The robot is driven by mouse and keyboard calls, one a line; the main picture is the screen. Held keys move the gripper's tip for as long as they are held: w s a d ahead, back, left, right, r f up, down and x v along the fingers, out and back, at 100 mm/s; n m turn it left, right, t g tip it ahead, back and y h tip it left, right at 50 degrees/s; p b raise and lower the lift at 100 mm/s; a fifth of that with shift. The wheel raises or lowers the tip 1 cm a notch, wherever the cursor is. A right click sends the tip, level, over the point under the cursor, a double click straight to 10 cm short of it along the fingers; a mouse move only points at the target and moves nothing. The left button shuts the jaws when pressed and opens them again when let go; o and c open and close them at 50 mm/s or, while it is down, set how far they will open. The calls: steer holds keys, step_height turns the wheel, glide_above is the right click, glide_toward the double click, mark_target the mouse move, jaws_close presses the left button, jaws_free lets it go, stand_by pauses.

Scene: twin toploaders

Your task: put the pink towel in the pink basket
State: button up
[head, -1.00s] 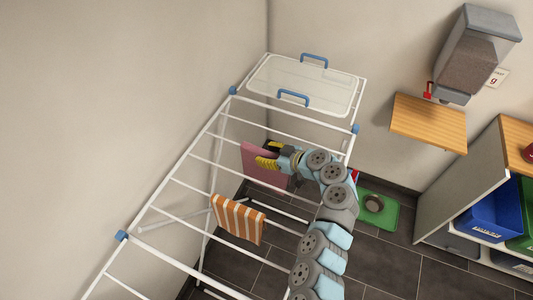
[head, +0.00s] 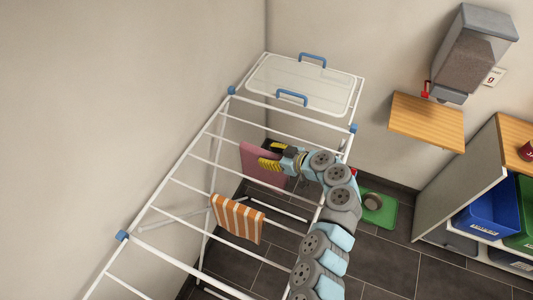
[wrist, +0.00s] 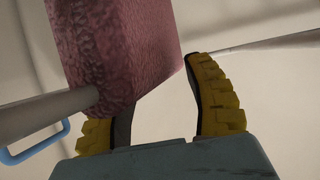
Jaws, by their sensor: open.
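The pink towel (head: 262,166) hangs folded over a rung of the white drying rack in the head view. It fills the upper left of the wrist view (wrist: 120,50), with the rung running into its fold. My gripper (head: 270,157) is at the towel's right side. In the wrist view my gripper (wrist: 160,100) is open, its yellow-padded fingers spread. The left finger is partly behind the towel's lower edge and the right finger is clear of it on the right. I cannot tell whether they touch. No pink basket shows in these views.
An orange-striped towel (head: 238,218) hangs on a nearer rung of the drying rack (head: 180,182). A clear tray with blue handles (head: 300,85) lies at the rack's far end. Blue (head: 488,217) and green bins sit in the shelf at right.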

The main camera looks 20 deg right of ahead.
steer(key=v, duration=0.9)
steer(key=shift+d+b, duration=0.3)
steer(key=o, duration=0.4)
steer(key=shift+s+d+r, duration=0.2)
steer(key=shift+s+r, duration=0.05)
steer(key=shift+s, duration=0.25)
steer(key=shift+c, duration=0.2)
